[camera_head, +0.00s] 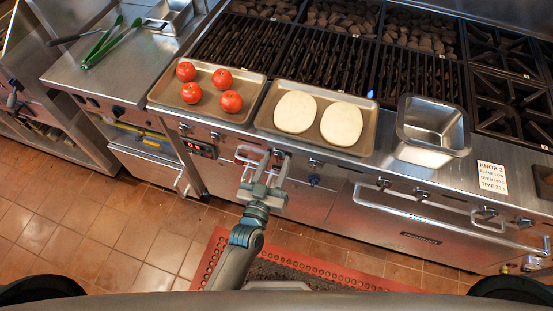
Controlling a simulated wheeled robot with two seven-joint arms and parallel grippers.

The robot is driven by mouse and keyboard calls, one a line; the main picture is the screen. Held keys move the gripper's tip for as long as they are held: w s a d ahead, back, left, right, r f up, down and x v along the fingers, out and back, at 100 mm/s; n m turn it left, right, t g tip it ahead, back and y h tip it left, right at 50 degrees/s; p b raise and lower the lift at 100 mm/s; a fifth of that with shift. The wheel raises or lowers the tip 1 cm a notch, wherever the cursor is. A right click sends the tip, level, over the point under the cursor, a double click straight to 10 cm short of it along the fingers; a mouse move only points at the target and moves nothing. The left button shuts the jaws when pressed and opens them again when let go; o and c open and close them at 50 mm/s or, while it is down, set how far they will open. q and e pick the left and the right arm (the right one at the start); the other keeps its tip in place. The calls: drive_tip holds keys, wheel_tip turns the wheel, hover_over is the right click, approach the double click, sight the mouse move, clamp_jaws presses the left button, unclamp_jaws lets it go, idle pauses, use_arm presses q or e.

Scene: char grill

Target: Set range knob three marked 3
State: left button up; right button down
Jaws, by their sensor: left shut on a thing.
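My left gripper (267,164) reaches up from the bottom middle to the front control panel of the range. Its fingers are shut on a range knob below the middle trays; the fingers mostly hide the knob, and I cannot read its mark or setting. Other knobs line the panel, including one just right of the gripper (315,163) and others farther right (383,183), (422,194). A white card (492,178) on the right of the counter edge reads "KNOB 3", with smaller lines about flame, oven and time. My right gripper is out of view.
A tray (158,95) holds several tomatoes, and another tray (262,118) holds two pale round pieces. A steel pan (433,125) stands right of them. Green tongs (103,44) lie on the left counter. Oven handles (430,212) stick out below the panel.

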use_arm(q)
drive_tip(key=n, duration=0.3)
drive_tip(key=shift+n, duration=2)
drive_tip(key=o, duration=1.1)
drive_tip(key=shift+c, duration=0.2)
drive_tip(key=shift+s, duration=0.1)
drive_tip(key=b+v, duration=0.4)
drive_tip(key=v, duration=1.3)
